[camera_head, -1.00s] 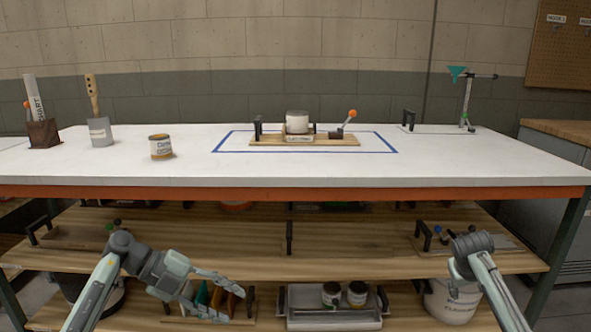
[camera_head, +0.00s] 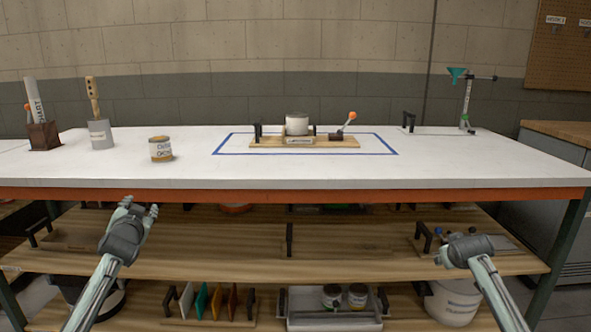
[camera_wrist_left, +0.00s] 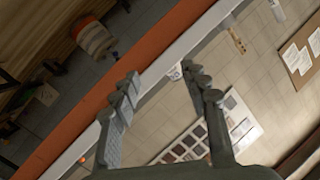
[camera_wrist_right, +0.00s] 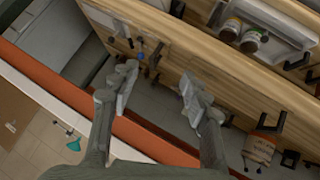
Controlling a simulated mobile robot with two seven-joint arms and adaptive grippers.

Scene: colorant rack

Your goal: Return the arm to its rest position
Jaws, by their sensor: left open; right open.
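My left arm is raised in front of the orange front edge of the bench. Its gripper (camera_head: 140,208) is strongly foreshortened in the head view. In the left wrist view the left gripper (camera_wrist_left: 162,75) has its two fingers spread, with nothing between them. My right arm stands low at the right, in front of the shelves; its gripper is hard to make out in the head view. In the right wrist view the right gripper (camera_wrist_right: 158,76) is open and empty. Neither gripper holds anything.
The white bench top (camera_head: 440,165) carries a small can (camera_head: 161,148), a grey pot (camera_head: 101,133) and a wooden fixture with a white container (camera_head: 297,123). Shelves below hold a tray with two cans (camera_head: 335,322) and a bucket (camera_head: 452,302). The orange bench edge (camera_head: 300,194) is close to my left gripper.

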